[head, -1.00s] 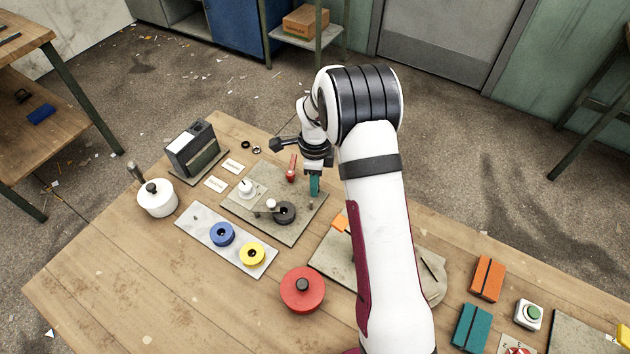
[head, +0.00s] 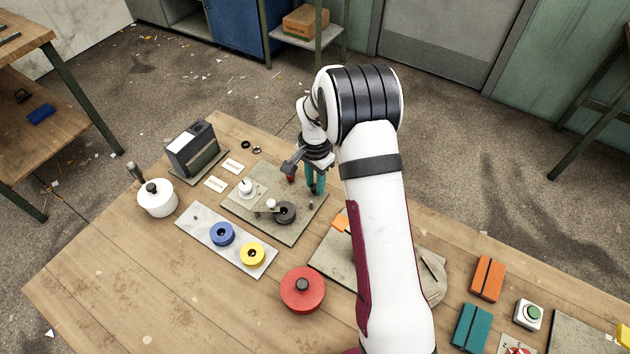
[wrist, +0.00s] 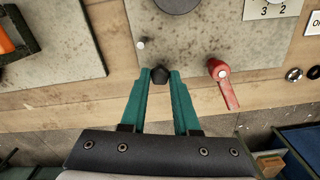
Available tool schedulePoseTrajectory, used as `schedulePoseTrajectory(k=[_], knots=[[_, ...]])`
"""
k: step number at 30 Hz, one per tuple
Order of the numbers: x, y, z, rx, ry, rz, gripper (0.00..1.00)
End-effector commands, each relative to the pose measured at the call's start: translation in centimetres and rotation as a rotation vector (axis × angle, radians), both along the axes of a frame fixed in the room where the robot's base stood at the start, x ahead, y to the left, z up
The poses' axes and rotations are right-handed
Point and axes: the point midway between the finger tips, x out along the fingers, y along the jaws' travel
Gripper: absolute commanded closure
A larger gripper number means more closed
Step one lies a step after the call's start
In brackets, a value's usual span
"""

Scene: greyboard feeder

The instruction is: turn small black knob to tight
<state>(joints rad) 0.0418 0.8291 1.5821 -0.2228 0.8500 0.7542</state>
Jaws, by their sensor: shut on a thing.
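The small black knob (wrist: 159,76) sits at the edge of the grey board (wrist: 120,48) in the wrist view. My gripper (wrist: 159,80) has its two teal fingers on either side of the knob and is shut on it. In the head view my gripper (head: 316,188) points down at the far right part of the grey board (head: 290,232), and the knob is hidden behind the fingers. A red lever (wrist: 222,82) stands to the right of the fingers in the wrist view.
A black round disc (head: 285,212) and a white knob (head: 247,187) are on the board. Blue (head: 222,234) and yellow (head: 252,254) spools lie on a pale plate in front. A red round lid (head: 302,289) stands nearer. Bare table lies at the front left.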

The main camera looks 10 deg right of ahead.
Motion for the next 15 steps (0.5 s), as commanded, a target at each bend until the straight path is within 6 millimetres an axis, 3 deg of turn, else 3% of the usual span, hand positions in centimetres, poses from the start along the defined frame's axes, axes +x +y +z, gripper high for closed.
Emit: schedulePoseTrajectory(k=[15], knots=[[0.0,0.01,0.03,0.0,-0.001,0.488,1.0]])
